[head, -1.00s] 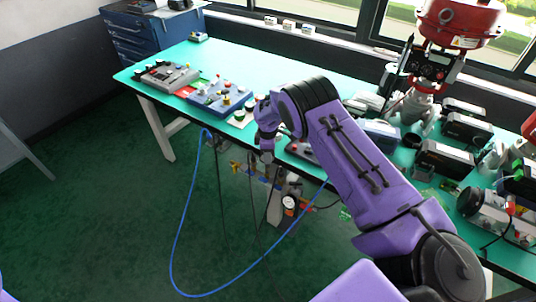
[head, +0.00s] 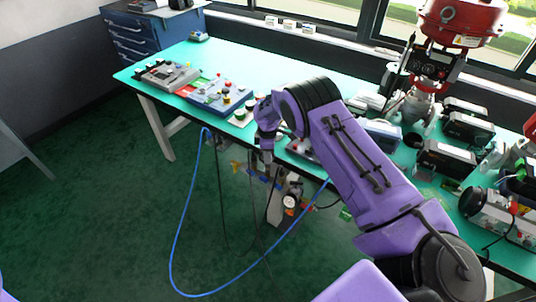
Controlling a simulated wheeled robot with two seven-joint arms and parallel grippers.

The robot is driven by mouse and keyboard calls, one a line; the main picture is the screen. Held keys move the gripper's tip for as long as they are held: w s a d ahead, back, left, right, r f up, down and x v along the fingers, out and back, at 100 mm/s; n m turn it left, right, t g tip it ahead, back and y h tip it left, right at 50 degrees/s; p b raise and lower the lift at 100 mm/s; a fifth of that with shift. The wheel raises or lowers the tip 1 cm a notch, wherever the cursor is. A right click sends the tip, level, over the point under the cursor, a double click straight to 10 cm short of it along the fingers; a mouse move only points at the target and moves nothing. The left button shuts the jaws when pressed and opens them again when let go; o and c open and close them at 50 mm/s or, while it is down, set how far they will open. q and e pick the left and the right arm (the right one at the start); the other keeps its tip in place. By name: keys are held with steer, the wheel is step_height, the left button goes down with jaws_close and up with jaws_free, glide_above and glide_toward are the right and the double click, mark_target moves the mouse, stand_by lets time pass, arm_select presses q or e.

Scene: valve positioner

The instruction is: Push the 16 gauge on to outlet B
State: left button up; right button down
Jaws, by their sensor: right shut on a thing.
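My right gripper (head: 267,155) points down at the table's front edge, its arm coming in from the right. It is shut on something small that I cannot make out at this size. Below and right of it, a round white gauge dial (head: 289,202) shows under the table edge, apart from the fingers; its numbers are unreadable. Brass-coloured and blue fittings (head: 250,172) sit below the table edge, partly behind the gripper. I cannot tell which is outlet B. My left gripper is out of view.
A blue hose (head: 172,250) loops down to the floor and back up to the right, with dark cables inside the loop. Control boxes (head: 220,97) stand on the green table (head: 270,62). A red and silver valve (head: 440,60) and several black units crowd the right side.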

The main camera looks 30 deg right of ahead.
steer(key=shift+f, duration=0.35)
steer(key=c, duration=0.8)
jaws_free()
steer(key=shift+c, duration=0.2)
